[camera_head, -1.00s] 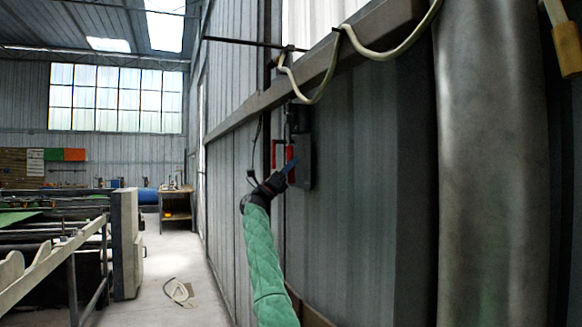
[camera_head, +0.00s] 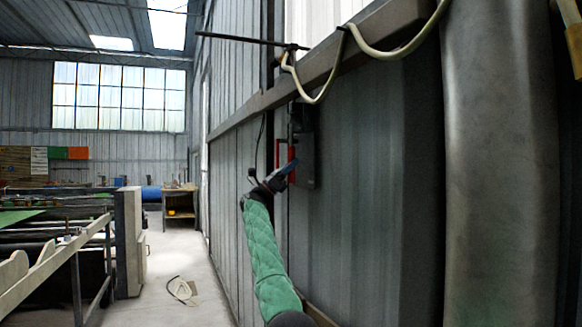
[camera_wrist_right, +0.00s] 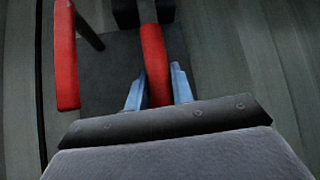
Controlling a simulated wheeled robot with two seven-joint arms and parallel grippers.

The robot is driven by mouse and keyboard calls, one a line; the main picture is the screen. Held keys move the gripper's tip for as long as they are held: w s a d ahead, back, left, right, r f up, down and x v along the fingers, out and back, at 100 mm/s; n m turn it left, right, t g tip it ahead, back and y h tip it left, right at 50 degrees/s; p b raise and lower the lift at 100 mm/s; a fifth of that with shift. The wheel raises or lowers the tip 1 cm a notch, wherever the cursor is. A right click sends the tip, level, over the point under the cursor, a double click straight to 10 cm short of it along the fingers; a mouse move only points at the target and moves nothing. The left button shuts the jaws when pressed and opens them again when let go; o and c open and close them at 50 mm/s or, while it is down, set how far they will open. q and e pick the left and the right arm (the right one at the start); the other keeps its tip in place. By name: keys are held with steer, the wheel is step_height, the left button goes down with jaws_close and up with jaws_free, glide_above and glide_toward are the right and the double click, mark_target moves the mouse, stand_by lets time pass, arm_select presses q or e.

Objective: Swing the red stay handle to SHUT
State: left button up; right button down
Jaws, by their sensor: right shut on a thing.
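The red stay handle (camera_head: 291,154) is on a dark box (camera_head: 306,150) fixed to the grey metal wall. In the right wrist view the red handle (camera_wrist_right: 155,60) stands between the two blue fingers. My right gripper (camera_head: 291,166) is shut on it, with its green-sleeved arm coming up from below. A second red bar (camera_wrist_right: 66,60) shows at the left in the wrist view, apart from the fingers. No SHUT marking is readable. My left gripper is not in view.
A beam (camera_head: 330,65) with a looped pale cable (camera_head: 310,97) runs above the box. A large grey pipe (camera_head: 495,180) stands at right.

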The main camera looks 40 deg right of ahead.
steer(key=c, duration=1.3)
jaws_free()
steer(key=shift+w+r, duration=0.1)
steer(key=shift+c, duration=0.2)
steer(key=shift+o, duration=0.7)
steer(key=shift+w, duration=0.1)
steer(key=v, duration=0.8)
steer(key=shift+b, duration=0.35)
steer(key=shift+d, duration=0.1)
